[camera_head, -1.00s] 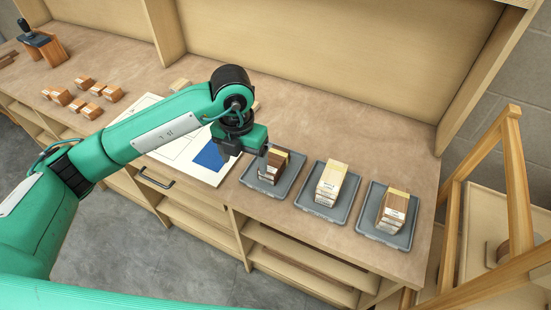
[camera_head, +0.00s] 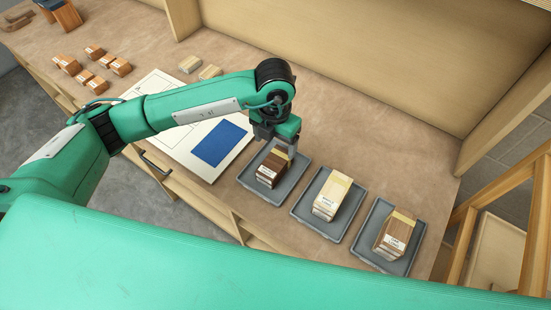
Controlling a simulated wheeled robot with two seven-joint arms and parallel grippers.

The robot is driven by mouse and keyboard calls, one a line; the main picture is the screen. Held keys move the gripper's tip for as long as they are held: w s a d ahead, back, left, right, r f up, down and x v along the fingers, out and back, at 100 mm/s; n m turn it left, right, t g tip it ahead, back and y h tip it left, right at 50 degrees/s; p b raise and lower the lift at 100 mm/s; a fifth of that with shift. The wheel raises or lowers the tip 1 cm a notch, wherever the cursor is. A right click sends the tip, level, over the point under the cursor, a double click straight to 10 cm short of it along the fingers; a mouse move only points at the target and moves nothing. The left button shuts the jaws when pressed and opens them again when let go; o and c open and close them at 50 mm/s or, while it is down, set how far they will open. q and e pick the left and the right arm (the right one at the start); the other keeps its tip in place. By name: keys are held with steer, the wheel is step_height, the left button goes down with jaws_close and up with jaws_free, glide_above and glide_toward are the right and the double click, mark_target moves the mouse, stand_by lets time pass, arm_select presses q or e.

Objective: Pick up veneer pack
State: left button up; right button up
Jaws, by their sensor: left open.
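Three veneer packs with paper labels sit on separate grey trays at the right of the bench. The left one (camera_head: 269,174) is dark brown, the middle one (camera_head: 331,196) is pale, and the right one (camera_head: 395,236) is reddish brown. Each has a yellowish band or strip. My left gripper (camera_head: 289,151) points down at the far right side of the dark pack, over its tray (camera_head: 257,188). It is open, and part of that pack's far end is hidden by it. I cannot tell whether the fingers touch the pack. My right gripper is not in view.
A white board (camera_head: 178,138) with a blue rectangle (camera_head: 221,143) lies left of the trays. Several small wood blocks (camera_head: 96,72) stand at the far left, and pale blocks (camera_head: 190,64) near the back. A wooden frame (camera_head: 510,185) stands at the right.

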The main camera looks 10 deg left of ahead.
mark_target(275, 162)
arm_select(q)
steer(key=f, duration=0.3)
steer(key=shift+w+d+f+p, duration=0.15)
steer(key=shift+w+f+p, duration=0.05)
steer(key=shift+w+p, duration=0.15)
steer(key=shift+s+f+p, duration=0.15)
steer(key=shift+f+p, duration=0.25)
steer(key=shift+p, duration=0.05)
steer(key=f+p, duration=0.2)
steer(key=f, duration=0.2)
steer(key=shift+a, duration=0.2)
steer(key=shift+f, duration=0.3)
steer(key=c, duration=1.1)
steer(key=shift+r, duration=0.1)
